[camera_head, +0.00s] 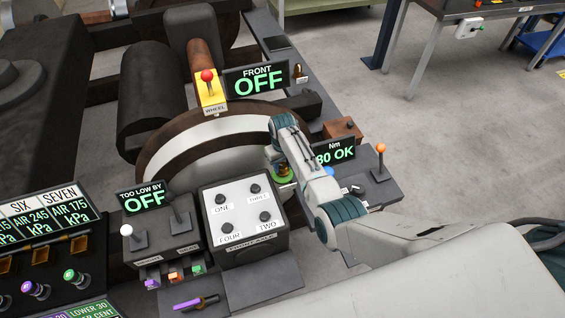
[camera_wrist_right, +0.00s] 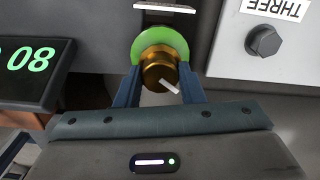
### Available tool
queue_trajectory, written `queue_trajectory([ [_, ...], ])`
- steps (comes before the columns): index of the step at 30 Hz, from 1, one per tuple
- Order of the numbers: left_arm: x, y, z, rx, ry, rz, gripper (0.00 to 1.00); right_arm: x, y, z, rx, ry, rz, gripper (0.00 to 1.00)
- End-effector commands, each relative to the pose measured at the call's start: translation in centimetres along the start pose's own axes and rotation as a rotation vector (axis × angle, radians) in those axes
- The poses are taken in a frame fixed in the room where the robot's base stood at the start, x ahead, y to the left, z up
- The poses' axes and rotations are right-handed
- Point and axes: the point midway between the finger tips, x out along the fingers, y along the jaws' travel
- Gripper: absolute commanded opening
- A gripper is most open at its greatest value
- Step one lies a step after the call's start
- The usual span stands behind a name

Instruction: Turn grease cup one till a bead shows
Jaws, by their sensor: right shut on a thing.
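A brass grease cup (camera_wrist_right: 158,68) with a green ring (camera_wrist_right: 146,42) around its base shows in the right wrist view. A pale mark on the cup points slantwise. My right gripper (camera_wrist_right: 160,92) is shut on the cup, one finger on each side. In the head view the green-ringed cup (camera_head: 283,172) is partly hidden by my right arm, right of the white panel. No label for the cup is readable, and I cannot tell whether a bead shows. My left gripper is not in view.
The white panel (camera_head: 238,203) with knobs labelled ONE to FOUR stands left of the cup. A display (camera_head: 335,150) reading "Nm" and "80 OK" and an orange-topped lever (camera_head: 381,160) stand to the right. A yellow WHEEL lever box (camera_head: 211,96) is behind.

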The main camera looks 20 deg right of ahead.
Motion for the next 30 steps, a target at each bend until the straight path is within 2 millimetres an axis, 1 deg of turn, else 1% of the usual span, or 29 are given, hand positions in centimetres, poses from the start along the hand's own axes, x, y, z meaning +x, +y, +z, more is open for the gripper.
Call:
queue_trajectory([
  [6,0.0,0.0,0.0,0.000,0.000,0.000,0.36,0.0,0.0,0.0,-0.002,0.000,0.000,0.12],
  [7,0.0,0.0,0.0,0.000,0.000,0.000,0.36,0.0,0.0,0.0,-0.002,0.000,0.000,0.41],
  [9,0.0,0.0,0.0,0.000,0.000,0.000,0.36,0.0,0.0,0.0,-0.002,0.000,0.000,0.55],
  [10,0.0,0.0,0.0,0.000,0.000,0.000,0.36,0.0,0.0,0.0,-0.002,0.000,0.000,0.57],
  [18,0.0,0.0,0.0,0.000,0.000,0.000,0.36,-0.1,0.0,0.0,-0.003,0.001,0.000,0.57],
  [21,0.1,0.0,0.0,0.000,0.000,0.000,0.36,-0.6,0.0,-0.1,-0.003,0.002,0.000,0.57],
  [23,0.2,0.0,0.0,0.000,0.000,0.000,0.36,-1.2,0.0,-0.1,-0.003,0.003,0.000,0.57],
  [26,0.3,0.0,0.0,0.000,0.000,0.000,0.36,-2.8,0.0,-0.1,-0.003,0.005,0.001,0.57],
  [30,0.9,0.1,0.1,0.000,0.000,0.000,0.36,-5.6,0.0,-0.1,-0.003,0.006,0.000,0.57],
])
